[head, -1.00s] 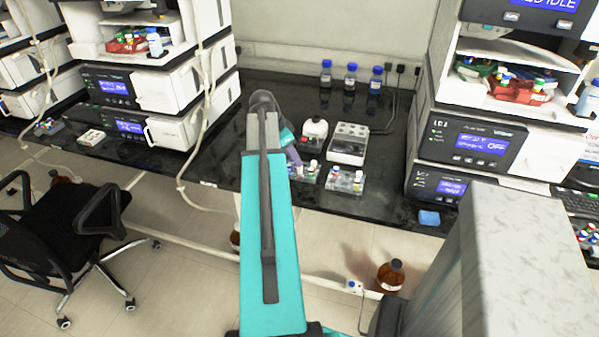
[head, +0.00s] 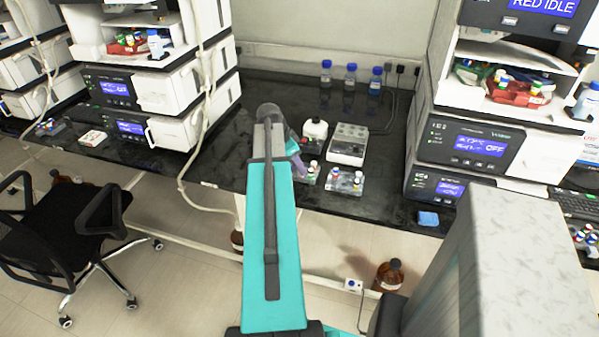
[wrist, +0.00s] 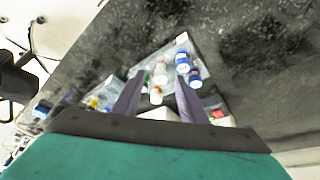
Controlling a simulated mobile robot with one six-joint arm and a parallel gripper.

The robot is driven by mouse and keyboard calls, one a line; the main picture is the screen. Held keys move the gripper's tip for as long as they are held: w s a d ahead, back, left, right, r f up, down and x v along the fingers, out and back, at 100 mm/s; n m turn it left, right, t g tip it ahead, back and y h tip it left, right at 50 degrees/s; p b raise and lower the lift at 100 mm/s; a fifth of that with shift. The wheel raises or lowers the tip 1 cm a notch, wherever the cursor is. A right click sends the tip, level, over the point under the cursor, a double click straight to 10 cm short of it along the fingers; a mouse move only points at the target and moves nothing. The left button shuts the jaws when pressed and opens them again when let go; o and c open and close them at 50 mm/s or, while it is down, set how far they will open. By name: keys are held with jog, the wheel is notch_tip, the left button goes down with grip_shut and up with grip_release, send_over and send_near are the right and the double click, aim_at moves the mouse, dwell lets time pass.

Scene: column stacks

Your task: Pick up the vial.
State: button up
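Small vials stand in two clear racks on the dark bench. In the head view, the left rack's vials (head: 313,166) are partly hidden by my arm; the right rack (head: 344,181) is in plain view. My gripper (wrist: 159,82) is open, with its two purple-grey fingers apart. In the wrist view, a pale vial (wrist: 160,73) and an orange-topped vial (wrist: 156,95) show between the fingers.
Several blue-capped bottles (head: 350,77) stand at the back wall. Instrument stacks rise at left (head: 180,95) and right (head: 465,140). The bench left of my arm is mostly clear.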

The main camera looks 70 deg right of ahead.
jog(key=shift+s+d+f, duration=0.15)
jog(key=shift+f, duration=0.4)
jog(key=shift+c, duration=0.2)
grip_shut()
